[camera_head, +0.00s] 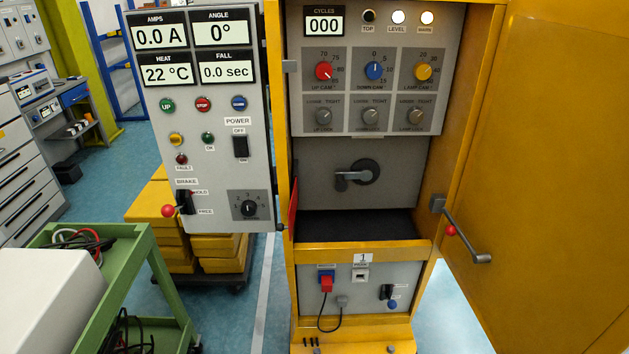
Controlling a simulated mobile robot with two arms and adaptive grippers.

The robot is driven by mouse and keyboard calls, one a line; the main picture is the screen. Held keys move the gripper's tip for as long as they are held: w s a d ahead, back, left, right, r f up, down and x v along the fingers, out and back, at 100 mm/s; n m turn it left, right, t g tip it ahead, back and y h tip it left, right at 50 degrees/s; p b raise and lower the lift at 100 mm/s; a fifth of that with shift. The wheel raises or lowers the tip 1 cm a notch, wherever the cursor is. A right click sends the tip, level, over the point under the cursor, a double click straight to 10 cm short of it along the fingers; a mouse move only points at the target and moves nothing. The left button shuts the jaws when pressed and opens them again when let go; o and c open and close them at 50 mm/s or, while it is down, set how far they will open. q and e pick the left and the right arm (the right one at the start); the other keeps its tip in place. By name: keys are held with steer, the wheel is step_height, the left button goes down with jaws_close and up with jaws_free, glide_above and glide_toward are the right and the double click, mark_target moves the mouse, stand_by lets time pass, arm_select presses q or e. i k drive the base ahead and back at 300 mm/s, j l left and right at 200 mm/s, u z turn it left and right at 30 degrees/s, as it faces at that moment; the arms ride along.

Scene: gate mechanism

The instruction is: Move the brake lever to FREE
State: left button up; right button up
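The brake lever (184,202) is on the lower left of the grey control panel (255,130), under a BRAKE label. It has a black body and an arm ending in a red ball knob (168,210), which sticks out at the panel's left edge. A HOLD label (200,192) is beside its upper part and a FREE label (205,211) beside its lower end. The ball is at about the height of the FREE label, but I cannot tell from this angle which position the lever is in. Neither of my grippers is in view.
A yellow cabinet (283,200) with dials stands right of the panel. A green cart (150,270) carrying a white box (45,300) stands at lower left. Yellow blocks (155,215) are behind the panel.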

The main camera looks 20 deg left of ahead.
mark_target(168, 210)
steer(key=k+j, duration=0.25)
steer(key=j, duration=0.15)
steer(key=k+j+u, duration=0.1)
steer(key=k+j, duration=0.4)
steer(key=j, duration=0.25)
steer(key=k+u, duration=0.05)
